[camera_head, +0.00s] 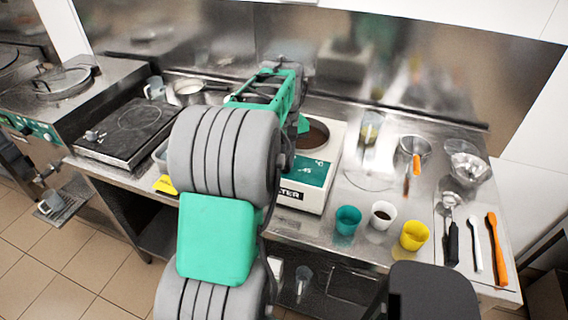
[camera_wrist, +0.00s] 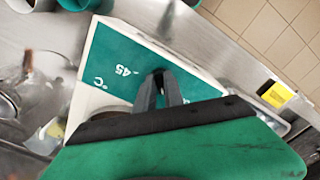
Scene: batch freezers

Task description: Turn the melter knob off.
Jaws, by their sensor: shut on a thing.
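The melter (camera_head: 318,170) is a white box with a teal panel on top marked 45 °C and a dark round well behind the panel. It stands on the steel counter, partly hidden by my arm. In the wrist view the melter's teal panel (camera_wrist: 112,62) lies below my gripper (camera_wrist: 158,76). The two dark fingers are close together at the panel, shut on the knob, which is mostly hidden between them. The knob's exact angle cannot be read. In the head view my arm covers the fingers and the knob.
Teal (camera_head: 347,219), white (camera_head: 382,214) and yellow (camera_head: 414,235) cups stand right of the melter near the front edge. A black hotplate (camera_head: 127,132) and a pot (camera_head: 188,92) are on the left.

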